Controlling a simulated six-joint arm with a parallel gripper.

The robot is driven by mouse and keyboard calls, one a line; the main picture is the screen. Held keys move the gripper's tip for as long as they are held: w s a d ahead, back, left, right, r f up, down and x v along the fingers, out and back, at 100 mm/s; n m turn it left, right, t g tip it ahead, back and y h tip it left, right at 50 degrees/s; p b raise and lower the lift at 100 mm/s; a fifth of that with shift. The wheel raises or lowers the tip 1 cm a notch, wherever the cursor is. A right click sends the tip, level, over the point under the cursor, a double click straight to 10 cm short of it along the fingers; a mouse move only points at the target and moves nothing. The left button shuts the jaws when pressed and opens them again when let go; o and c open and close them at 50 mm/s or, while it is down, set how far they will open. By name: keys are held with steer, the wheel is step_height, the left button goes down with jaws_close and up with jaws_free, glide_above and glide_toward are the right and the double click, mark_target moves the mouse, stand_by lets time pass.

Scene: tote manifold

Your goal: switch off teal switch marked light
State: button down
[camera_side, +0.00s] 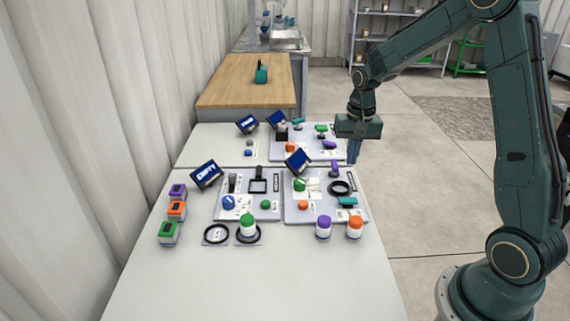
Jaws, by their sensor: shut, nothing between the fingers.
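A small teal piece (347,202) sits at the right edge of the front right panel (295,213). Another teal piece (299,121) stands at the top of the back panel (277,155). The lettering is too small to read, so I cannot tell which one is marked light or how either is set. My gripper (354,158) points down with its fingers together and empty. It is by the right edge of the back panel, beyond and above the front right panel, apart from both teal pieces as far as I can see.
The front right panel also carries a black ring (340,188), a purple knob (335,170) and a tilted screen (298,161). Purple (323,227) and orange (355,227) capped jars stand before it. Another panel (233,212) lies left. The table front is clear.

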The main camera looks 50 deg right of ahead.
mark_target(344, 200)
steer(key=f, duration=1.2)
steer(key=shift+w+a+f, duration=0.15)
steer(key=shift+a+f, duration=0.05)
steer(key=shift+f, duration=0.05)
steer(key=shift+w+f, duration=0.1)
steer(key=shift+a+f, duration=0.15)
steer(key=shift+d, duration=0.2)
steer(key=shift+s+d+r, duration=0.25)
steer(key=shift+s+d, duration=0.15)
steer(key=shift+s, duration=0.15)
steer(key=shift+r, duration=0.15)
stand_by(0.4)
